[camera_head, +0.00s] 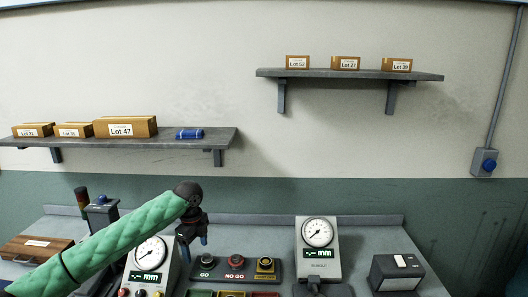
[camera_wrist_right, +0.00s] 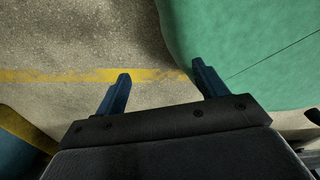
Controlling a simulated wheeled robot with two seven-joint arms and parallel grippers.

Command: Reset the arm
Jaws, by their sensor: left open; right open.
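My left arm (camera_head: 120,240), in a green padded sleeve, comes in from the lower left in the head view. Its gripper (camera_head: 204,240) hangs down from the dark wrist, in front of the bench between two gauges. It is small in the view, and I see nothing held in it. My right gripper (camera_wrist_right: 160,72) shows in the right wrist view with its two blue fingers apart and nothing between them. Below it are a grey floor and a yellow line (camera_wrist_right: 60,76). A green surface (camera_wrist_right: 255,45) fills the upper right. The right arm is not in the head view.
The bench (camera_head: 365,235) holds a left gauge (camera_head: 150,252), a right gauge (camera_head: 318,233), a button panel (camera_head: 235,268), a black box (camera_head: 397,272) and a wooden box (camera_head: 35,249). Shelves with cartons (camera_head: 125,127) hang on the wall above.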

